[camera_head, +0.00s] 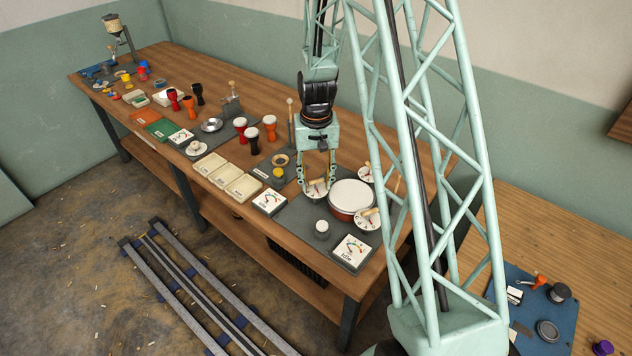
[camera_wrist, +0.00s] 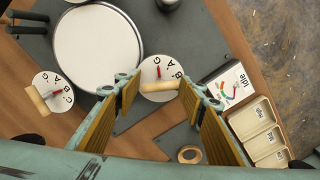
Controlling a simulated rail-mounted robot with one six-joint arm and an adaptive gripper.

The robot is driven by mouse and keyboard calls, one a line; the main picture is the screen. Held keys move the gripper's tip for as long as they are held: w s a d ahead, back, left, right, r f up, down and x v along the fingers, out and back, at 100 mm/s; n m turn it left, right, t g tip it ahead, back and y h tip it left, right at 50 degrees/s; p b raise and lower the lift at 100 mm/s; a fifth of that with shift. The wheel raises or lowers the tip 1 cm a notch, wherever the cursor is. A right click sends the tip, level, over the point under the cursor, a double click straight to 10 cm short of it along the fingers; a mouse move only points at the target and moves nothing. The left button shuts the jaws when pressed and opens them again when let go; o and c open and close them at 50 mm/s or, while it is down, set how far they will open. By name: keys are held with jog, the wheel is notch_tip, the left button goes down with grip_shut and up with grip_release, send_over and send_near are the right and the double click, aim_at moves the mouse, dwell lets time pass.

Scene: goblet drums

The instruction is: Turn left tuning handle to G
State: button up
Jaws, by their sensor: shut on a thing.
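The left tuning handle (camera_head: 318,181) is a pale wooden bar on a round white dial at the left of the drum (camera_head: 351,194). In the wrist view the handle (camera_wrist: 161,85) lies across the lower part of its lettered dial (camera_wrist: 160,93). A red pointer (camera_wrist: 158,72) on the dial points roughly up, toward the G. My gripper (camera_head: 317,184) is down over this dial and shut on the handle. In the wrist view the fingers of my gripper (camera_wrist: 163,92) flank the handle, and the far ends of the fingers are partly foreshortened.
Two more handled dials (camera_head: 365,174) (camera_head: 367,219) stand around the drum. A gauge card (camera_head: 268,202) lies left of it, and a gauge reading Idle (camera_head: 351,252) lies in front. Labelled trays (camera_head: 243,187) and small goblet drums (camera_head: 270,127) fill the bench to the left.

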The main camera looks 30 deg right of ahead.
jog(key=o, duration=0.7)
jog(key=shift+r, duration=0.15)
notch_tip(320, 180, up, 12)
dwell(0.9)
dwell(0.6)
